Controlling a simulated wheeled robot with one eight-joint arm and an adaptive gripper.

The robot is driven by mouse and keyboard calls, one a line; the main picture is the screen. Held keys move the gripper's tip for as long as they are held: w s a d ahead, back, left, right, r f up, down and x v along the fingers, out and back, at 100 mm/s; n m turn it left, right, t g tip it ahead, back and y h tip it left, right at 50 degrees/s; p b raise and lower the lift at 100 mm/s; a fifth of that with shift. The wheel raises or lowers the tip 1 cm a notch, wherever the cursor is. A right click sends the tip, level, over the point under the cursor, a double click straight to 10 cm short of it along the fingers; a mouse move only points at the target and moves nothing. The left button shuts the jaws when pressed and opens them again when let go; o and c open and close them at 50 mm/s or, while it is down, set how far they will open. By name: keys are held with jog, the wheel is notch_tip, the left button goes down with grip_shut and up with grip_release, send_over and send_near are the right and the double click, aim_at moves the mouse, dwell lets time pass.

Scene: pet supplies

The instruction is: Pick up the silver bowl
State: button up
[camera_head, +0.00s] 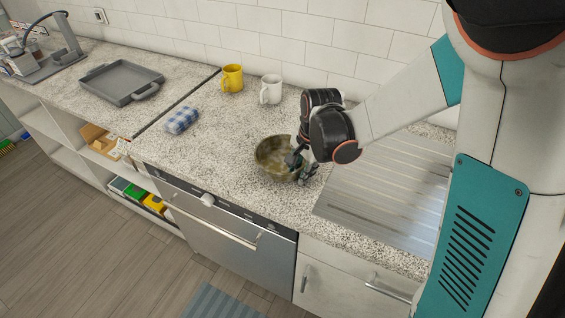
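The silver bowl (268,161) stands upright on the speckled countertop, left of the ribbed metal drainboard. Its inside shows a brownish-gold sheen. My gripper (303,170) is at the bowl's right side and points down. One dark finger appears inside the bowl and the other outside, with the right rim between or behind them. I cannot tell whether the fingers touch the rim or how far they are closed. The gripper hides the bowl's right edge.
A yellow mug (232,78) and a white mug (271,90) stand behind the bowl near the tiled wall. A blue checked cloth bundle (182,120) lies to the left. A grey tray (121,83) is farther left. The drainboard (385,190) is clear.

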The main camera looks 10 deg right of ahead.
grip_shut()
jog(key=shift+r, duration=0.15)
